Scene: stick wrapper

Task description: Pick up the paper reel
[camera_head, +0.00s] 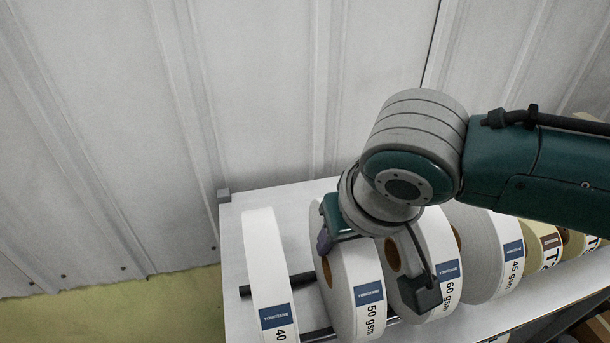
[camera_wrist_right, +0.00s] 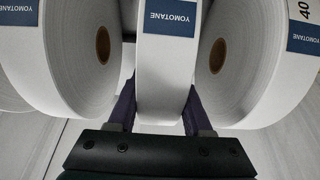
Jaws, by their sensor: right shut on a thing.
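Several white paper reels stand upright in a row on a white rack. The 50 gsm reel (camera_head: 357,285) is second from the left, with a blue label on its rim. My right gripper (camera_head: 343,235) is over this reel from above, with one finger visible on its left side; the other finger is hidden in the head view. In the right wrist view, the fingers (camera_wrist_right: 160,112) are shut on both sides of the middle reel (camera_wrist_right: 166,70), whose label reads YOMOTANE. My left gripper is not in view.
The 40 reel (camera_head: 268,270) stands close on the left and the 60 gsm reel (camera_head: 437,250) close on the right. More reels (camera_head: 490,250) continue rightward. A dark rod (camera_head: 300,280) runs near the reels. A grey panelled wall (camera_head: 270,90) is behind the rack (camera_head: 235,240).

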